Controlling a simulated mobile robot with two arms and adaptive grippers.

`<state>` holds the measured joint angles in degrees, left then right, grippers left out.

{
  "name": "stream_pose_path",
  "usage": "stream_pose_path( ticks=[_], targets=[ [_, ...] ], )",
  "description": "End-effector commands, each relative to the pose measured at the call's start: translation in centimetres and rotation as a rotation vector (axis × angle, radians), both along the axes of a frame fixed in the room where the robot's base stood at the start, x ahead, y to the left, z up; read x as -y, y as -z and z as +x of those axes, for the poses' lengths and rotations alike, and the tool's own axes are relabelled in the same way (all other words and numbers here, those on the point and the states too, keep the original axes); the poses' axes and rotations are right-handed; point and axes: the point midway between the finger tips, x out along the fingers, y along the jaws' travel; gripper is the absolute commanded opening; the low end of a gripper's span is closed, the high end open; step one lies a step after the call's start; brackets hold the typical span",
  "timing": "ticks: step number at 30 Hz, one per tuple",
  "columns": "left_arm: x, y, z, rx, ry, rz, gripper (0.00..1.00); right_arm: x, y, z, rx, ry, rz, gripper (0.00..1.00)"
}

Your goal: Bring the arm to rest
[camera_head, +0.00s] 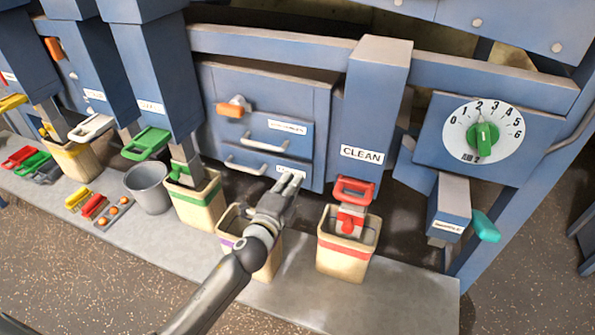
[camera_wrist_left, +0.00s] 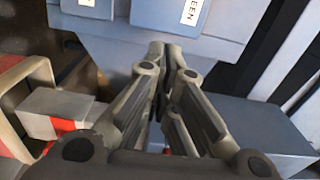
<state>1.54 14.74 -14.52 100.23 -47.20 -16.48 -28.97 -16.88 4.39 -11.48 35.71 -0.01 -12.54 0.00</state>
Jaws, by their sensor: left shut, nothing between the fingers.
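My left gripper (camera_head: 288,184) is in the middle of the head view. It is shut and empty, in front of the blue cabinet's lower drawer and above a beige bucket with a purple stripe (camera_head: 228,241), which my arm partly hides. In the left wrist view its two grey fingers (camera_wrist_left: 173,50) meet at the tips, in front of a blue panel (camera_wrist_left: 150,45). Part of a red-striped bucket (camera_wrist_left: 14,75) shows at the left edge of that view. My right gripper is not in view.
A red-striped bucket (camera_head: 343,263) stands right of my gripper under a red handle (camera_head: 354,190). A green-striped bucket (camera_head: 197,212) and a grey bucket (camera_head: 148,188) stand to the left. A dial with a green knob (camera_head: 484,136) is at the right. The shelf's front right (camera_head: 390,297) is clear.

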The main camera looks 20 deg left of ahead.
Motion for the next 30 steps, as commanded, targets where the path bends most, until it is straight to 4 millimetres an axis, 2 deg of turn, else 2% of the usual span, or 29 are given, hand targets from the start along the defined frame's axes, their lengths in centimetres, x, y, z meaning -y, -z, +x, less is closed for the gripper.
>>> stream_pose_path(
  ticks=[7, 11, 14, 16, 21, 24, 30],
  targets=[
    [-0.4, 0.4, -0.8, -0.022, -0.026, -0.043, 0.0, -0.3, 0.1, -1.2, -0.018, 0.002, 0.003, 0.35],
    [-1.9, 2.1, -3.5, -0.117, -0.132, -0.219, 0.0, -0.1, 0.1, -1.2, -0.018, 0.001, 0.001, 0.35],
    [-3.3, 4.6, -7.3, -0.246, -0.262, -0.428, 0.0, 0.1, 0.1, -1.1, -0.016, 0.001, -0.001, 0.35],
    [-3.8, 6.6, -10.6, -0.353, -0.36, -0.579, 0.0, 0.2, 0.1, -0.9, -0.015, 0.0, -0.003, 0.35],
    [-3.4, 10.3, -18.9, -0.604, -0.567, -0.871, 0.0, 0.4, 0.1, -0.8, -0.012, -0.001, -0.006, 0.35],
    [-2.7, 11.4, -22.8, -0.721, -0.657, -0.976, 0.0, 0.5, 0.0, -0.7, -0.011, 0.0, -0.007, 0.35],
    [-1.0, 12.2, -29.3, -0.91, -0.787, -1.112, 0.0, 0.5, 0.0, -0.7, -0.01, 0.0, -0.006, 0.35]
  ],
)
